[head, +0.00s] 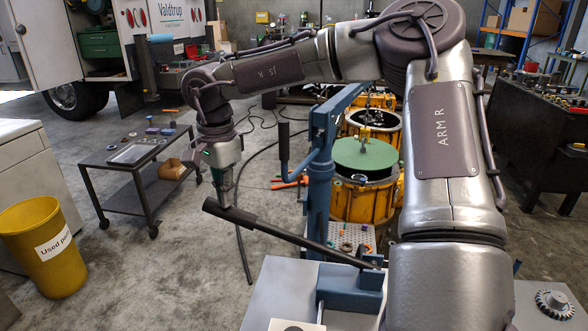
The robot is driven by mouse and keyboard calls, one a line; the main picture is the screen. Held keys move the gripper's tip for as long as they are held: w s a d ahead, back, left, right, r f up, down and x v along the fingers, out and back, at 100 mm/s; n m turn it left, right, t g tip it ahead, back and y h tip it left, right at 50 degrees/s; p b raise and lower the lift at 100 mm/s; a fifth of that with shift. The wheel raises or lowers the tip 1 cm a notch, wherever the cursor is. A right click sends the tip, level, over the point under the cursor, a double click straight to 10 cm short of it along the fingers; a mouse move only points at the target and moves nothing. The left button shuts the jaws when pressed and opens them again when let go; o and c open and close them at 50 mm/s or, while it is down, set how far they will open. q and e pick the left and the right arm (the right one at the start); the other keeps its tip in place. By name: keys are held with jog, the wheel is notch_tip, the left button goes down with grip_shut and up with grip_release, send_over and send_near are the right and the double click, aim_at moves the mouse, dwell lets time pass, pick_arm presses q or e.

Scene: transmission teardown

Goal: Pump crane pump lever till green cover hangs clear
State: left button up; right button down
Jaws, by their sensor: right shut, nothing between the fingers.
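My right gripper (225,198) points down with its fingers shut and empty. Its tips are at the dark handle end of the pump lever (290,236), seemingly touching it from above. The lever slopes down to the right to its pivot on the blue crane's (318,185) base. The round green cover (365,154) is under the crane's boom, with yellow lifting gear above it. A dark opening of the yellow housing (364,204) shows below the cover's near edge, so the cover appears raised. My right arm hides part of the housing's right side. My left gripper is out of view.
A dark cart (128,160) with small parts stands at left, near a yellow used-parts bin (44,245). A dark workbench (530,130) with parts is at right. A gear (555,303) lies at lower right. The floor between cart and crane is mostly clear, with a cable.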

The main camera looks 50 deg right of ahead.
jog(key=r+p, duration=0.2)
jog(key=r, duration=0.1)
jog(key=s+r+p, duration=0.1)
jog(key=shift+s+d+r, duration=0.1)
jog(key=shift+d+r, duration=0.3)
notch_tip(320, 180, up, 11)
jog(key=s+d+p, duration=0.1)
jog(key=s+p, duration=0.1)
jog(key=p, duration=0.7)
jog(key=shift+s, duration=0.3)
jog(key=shift+d, duration=0.1)
jog(key=shift+f, duration=0.1)
